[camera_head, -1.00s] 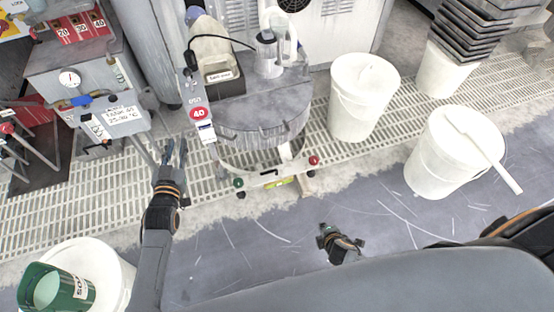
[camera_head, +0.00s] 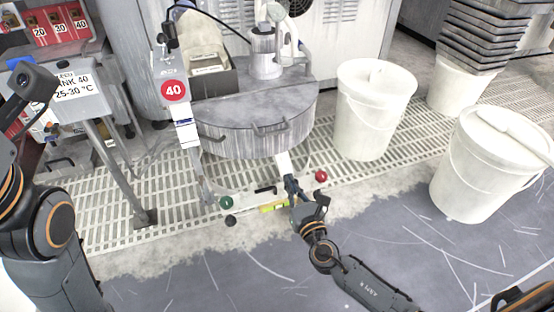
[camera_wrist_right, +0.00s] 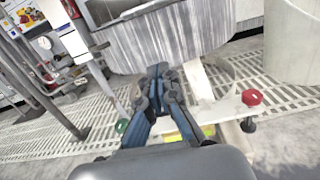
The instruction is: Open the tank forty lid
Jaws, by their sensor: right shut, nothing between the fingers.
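The tank marked by a red 40 disc (camera_head: 174,90) is a round grey drum with a streaked lid (camera_head: 235,112). The lid looks closed and has dark bar handles, one at the front rim (camera_head: 270,129). My right gripper (camera_head: 290,186) is shut and empty, just below the drum's front wall, by the pale leg. In the right wrist view its fingers (camera_wrist_right: 160,78) point at the drum's lower wall (camera_wrist_right: 165,40); whether they touch it is unclear. A TANK 40 25-30 °C label (camera_head: 75,85) stands at the left. My left arm is at the left edge; its fingers do not show.
A white bucket (camera_head: 372,112) stands right of the drum, and a lidded bucket (camera_head: 480,170) farther right. A low bar with a red knob (camera_head: 321,176) and a green knob (camera_head: 226,202) runs under the drum. A jug (camera_head: 265,52) stands on top at the back.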

